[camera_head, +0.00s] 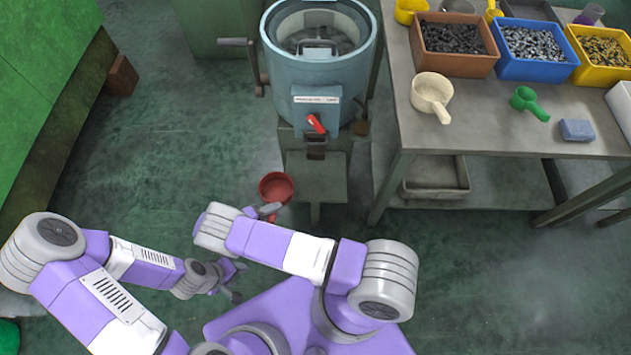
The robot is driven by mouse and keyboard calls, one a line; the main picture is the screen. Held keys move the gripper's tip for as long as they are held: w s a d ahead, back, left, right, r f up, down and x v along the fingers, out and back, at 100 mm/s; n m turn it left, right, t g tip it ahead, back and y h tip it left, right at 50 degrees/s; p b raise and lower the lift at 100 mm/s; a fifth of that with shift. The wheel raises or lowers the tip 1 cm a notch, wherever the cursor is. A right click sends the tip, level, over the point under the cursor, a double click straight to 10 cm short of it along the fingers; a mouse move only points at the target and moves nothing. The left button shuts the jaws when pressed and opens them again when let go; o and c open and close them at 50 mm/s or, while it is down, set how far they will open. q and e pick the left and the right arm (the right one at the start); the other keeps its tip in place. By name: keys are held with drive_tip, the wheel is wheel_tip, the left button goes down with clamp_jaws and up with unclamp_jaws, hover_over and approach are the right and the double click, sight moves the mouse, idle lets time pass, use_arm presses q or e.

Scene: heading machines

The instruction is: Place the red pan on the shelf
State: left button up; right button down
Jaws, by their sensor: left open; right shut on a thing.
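The red pan (277,186) is a small round pan, seen from above just left of a grey platform below the blue machine. My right gripper (272,211) is shut on the pan at its near side. The pan's handle is mostly hidden by the gripper. My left gripper (238,280) is open and empty, lower in the picture and apart from the pan. A grey shelf (330,187) juts out at the foot of the machine. A table (480,115) on the right has a lower shelf (505,188) under it.
The blue machine (318,75) has a red lever (316,123) and a side crank. The table holds brown, blue and yellow bins, a cream pan (432,94), a green scoop (528,101) and a blue block (577,130). A green machine stands left. The floor between is clear.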

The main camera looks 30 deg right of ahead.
drive_tip(key=r+b+x, duration=0.1)
drive_tip(key=x, duration=0.4)
drive_tip(key=r+b+x, duration=0.1)
drive_tip(key=x, duration=0.5)
drive_tip(key=d+r+b+x, duration=0.1)
drive_tip(key=x, duration=0.5)
drive_tip(key=shift+d+f, duration=0.1)
drive_tip(key=shift+d, duration=0.1)
drive_tip(key=c, duration=0.8)
unclamp_jaws()
drive_tip(key=shift+c, duration=0.2)
